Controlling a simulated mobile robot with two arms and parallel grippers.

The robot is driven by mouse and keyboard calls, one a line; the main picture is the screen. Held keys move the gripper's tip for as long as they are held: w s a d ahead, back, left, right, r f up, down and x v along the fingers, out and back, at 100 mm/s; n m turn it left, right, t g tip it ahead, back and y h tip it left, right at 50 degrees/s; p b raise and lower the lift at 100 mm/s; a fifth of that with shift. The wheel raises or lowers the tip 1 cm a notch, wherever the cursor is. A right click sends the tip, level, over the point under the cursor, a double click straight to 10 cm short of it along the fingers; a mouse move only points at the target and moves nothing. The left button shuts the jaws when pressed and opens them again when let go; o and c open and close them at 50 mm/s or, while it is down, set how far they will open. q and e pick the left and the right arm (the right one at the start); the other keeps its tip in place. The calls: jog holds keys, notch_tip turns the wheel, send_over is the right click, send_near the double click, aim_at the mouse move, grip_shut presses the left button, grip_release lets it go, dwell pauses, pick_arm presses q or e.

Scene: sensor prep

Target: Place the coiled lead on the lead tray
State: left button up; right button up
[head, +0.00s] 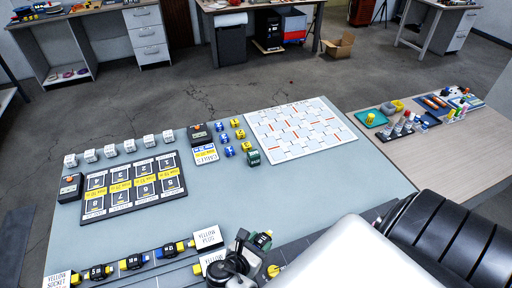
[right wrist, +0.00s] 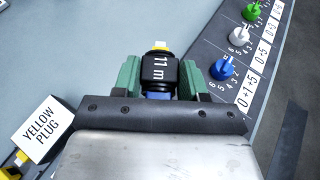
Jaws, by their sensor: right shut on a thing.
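My right gripper (head: 258,243) is at the bottom middle of the head view, low over the near edge of the work mat. In the right wrist view its two green fingers are shut on a black lead (right wrist: 158,72) marked "11 m", with a yellow end at the far side and blue at the near side. Other black leads marked "5 m" (head: 98,272), "10 m" (head: 133,262) and "12 m" (head: 173,249) lie in a row on the lead tray (head: 153,257), left of the gripper. My left gripper is not in view.
White label cards (head: 207,237) stand by the tray; one reads "YELLOW PLUG" (right wrist: 44,130). A dark panel with green, white and blue knobs (right wrist: 225,69) lies right of the held lead.

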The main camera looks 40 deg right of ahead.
jog(key=shift+s+a+r+m+g+p, duration=0.35)
jog(key=shift+s+a+r+m+g, duration=0.1)
jog(key=shift+a+r+m+g, duration=0.25)
jog(key=shift+s+a, duration=0.15)
jog(key=shift+a, duration=0.05)
jog(key=shift+m+g, duration=0.3)
jog(key=w+d+f+b, duration=0.1)
jog(key=b, duration=0.1)
jog(key=w+d+f+b, duration=0.1)
jog(key=f+b, duration=0.1)
jog(key=shift+w+d+b, duration=0.1)
jog(key=shift+b, duration=0.2)
jog(key=b, duration=0.8)
send_over(258, 229)
jog(key=s+a, duration=0.2)
jog(key=f, duration=0.4)
jog(key=shift+s, duration=0.2)
jog(key=shift+w+d+f+b, duration=0.15)
jog(key=shift+w+d+b, duration=0.3)
jog(key=shift+w+d, duration=0.05)
notch_tip(258, 229, down, 4)
jog(key=b, duration=0.5)
jog(key=shift+b, duration=0.3)
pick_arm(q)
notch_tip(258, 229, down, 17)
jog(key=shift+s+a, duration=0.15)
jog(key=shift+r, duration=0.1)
pick_arm(e)
jog(key=shift+s, duration=0.1)
